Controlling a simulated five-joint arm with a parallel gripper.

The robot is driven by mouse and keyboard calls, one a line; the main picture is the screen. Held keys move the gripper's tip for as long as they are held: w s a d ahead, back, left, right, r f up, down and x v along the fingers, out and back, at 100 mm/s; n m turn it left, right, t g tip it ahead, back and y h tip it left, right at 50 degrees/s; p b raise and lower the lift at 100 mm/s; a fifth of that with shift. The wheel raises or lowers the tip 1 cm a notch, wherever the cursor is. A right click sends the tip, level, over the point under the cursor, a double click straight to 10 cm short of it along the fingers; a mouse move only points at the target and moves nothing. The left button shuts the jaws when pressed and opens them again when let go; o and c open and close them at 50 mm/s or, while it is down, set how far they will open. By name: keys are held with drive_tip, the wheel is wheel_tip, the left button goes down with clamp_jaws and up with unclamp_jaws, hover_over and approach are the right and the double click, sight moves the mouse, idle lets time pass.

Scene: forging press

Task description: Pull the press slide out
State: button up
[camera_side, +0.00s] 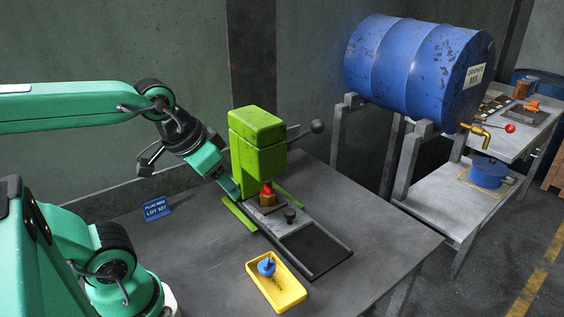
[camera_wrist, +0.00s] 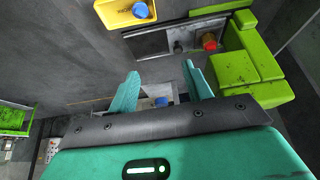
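The green press (camera_side: 258,150) stands on the grey bench. Its slide (camera_side: 299,224), a pale plate with a dark knob (camera_side: 290,215), lies between two rails, with the dark bed bare at the near end. A brass piece with a red top (camera_side: 268,196) sits on the plate under the press head. The wrist view also shows the knob (camera_wrist: 178,46) and the red-topped piece (camera_wrist: 209,42). My gripper (camera_side: 234,188) is at the press's left side, partly hidden by it, away from the knob. In the wrist view its fingers (camera_wrist: 161,70) are apart and empty.
A yellow tray (camera_side: 291,298) with a blue piece (camera_side: 267,267) sits near the bench's front. A lever with a dark ball (camera_side: 317,127) sticks out from the press.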

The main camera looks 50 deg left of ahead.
drive_tip(key=w+n+g, duration=0.2)
drive_tip(key=w+n, duration=0.1)
drive_tip(key=w, duration=0.3)
drive_tip(key=n+g, duration=0.3)
drive_tip(key=n, duration=0.3)
approach(290, 211)
drive_tip(key=shift+s+d+f, duration=0.1)
drive_tip(key=shift+w+f, duration=0.2)
drive_tip(key=shift+f, duration=0.15)
drive_tip(key=shift+f, duration=3.9)
drive_tip(key=shift+c, duration=0.2)
clamp_jaws()
